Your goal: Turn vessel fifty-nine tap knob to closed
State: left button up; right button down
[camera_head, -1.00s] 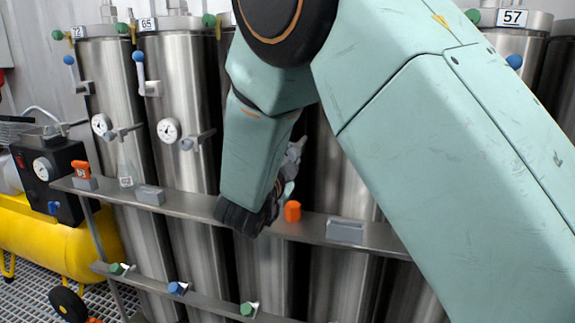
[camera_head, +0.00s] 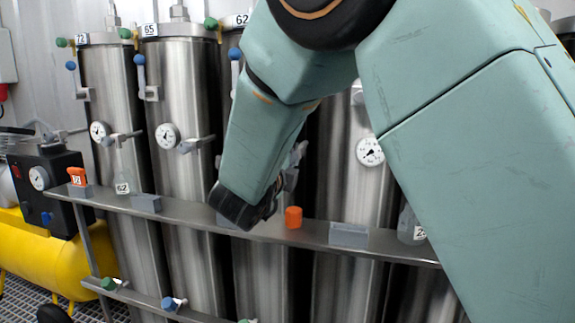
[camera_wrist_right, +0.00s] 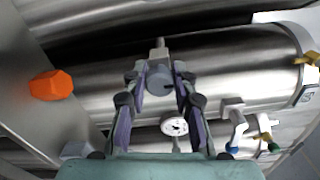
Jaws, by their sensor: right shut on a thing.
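The right gripper (camera_wrist_right: 159,86) is shut on a grey round tap knob (camera_wrist_right: 159,78) in the wrist view, a finger on each side of it. The knob sits in front of a steel vessel (camera_wrist_right: 230,62) lying across that view; its number tag is too small to read. In the head view my right gripper (camera_head: 295,160) is mostly hidden behind my own forearm, just above the shelf. Vessels tagged 72 (camera_head: 112,80), 65 (camera_head: 180,80) and 62 (camera_head: 238,120) stand at the left; no tag 59 is readable. My left gripper is not in view.
A gauge (camera_head: 370,152) is right of my forearm. A yellow compressor (camera_head: 45,248) stands at far left.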

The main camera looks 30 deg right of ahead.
jog(key=shift+f, duration=0.1)
dwell(0.4)
jog(key=c, duration=1.2)
grip_release()
jog(key=shift+s, duration=0.15)
jog(key=shift+o, duration=0.7)
